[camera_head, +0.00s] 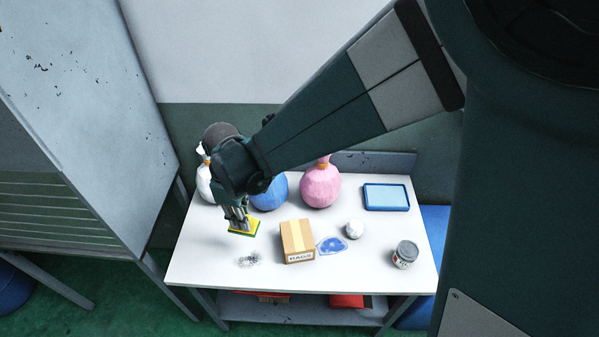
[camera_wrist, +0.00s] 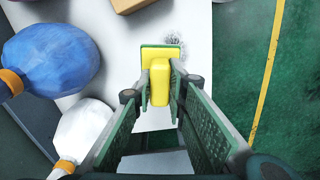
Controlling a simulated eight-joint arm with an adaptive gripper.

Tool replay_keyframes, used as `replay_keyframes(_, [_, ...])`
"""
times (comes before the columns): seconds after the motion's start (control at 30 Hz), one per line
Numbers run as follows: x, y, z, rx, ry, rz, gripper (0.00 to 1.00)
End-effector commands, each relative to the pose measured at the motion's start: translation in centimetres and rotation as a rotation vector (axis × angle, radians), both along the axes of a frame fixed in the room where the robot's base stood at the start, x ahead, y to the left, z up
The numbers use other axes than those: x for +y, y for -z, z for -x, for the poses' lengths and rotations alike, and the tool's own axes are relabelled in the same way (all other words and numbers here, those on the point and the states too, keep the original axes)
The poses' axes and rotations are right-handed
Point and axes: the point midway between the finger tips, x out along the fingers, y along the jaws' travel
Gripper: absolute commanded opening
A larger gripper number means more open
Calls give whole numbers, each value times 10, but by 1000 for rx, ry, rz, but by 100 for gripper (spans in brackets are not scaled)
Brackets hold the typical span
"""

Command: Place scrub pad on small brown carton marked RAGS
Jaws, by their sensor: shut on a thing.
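The scrub pad (camera_head: 243,229) is yellow with a green layer. My gripper (camera_head: 238,214) is shut on it, left of the carton and apart from it. In the wrist view the pad (camera_wrist: 160,60) sits between the two fingers of my gripper (camera_wrist: 161,92), its yellow block toward me and its green edge beyond. The small brown carton marked RAGS (camera_head: 297,242) stands on the white table with a pale tape strip along its top. Its top looks bare. Only a corner of the carton (camera_wrist: 130,4) shows at the top of the wrist view.
A wire scrubber (camera_head: 249,259) lies left of the carton; a blue-and-clear flat item (camera_head: 332,245), a white ball (camera_head: 354,229) and a can (camera_head: 405,254) are to its right. Blue (camera_head: 270,193), pink (camera_head: 320,187) and white (camera_head: 204,182) bottles stand behind. A blue tray (camera_head: 386,197) is back right.

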Motion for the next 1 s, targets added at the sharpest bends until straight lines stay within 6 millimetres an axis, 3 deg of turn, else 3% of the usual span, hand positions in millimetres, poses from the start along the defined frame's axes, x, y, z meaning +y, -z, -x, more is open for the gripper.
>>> replay_keyframes(0.4, [-100,-30,-15,0,-107,0,3])
replay_keyframes(0.6, [-137,-40,-16,0,-152,0,3])
replay_keyframes(0.8, [-156,-44,-16,0,-180,0,3])
replay_keyframes(1.0, [-162,-45,-16,0,-188,0,3])
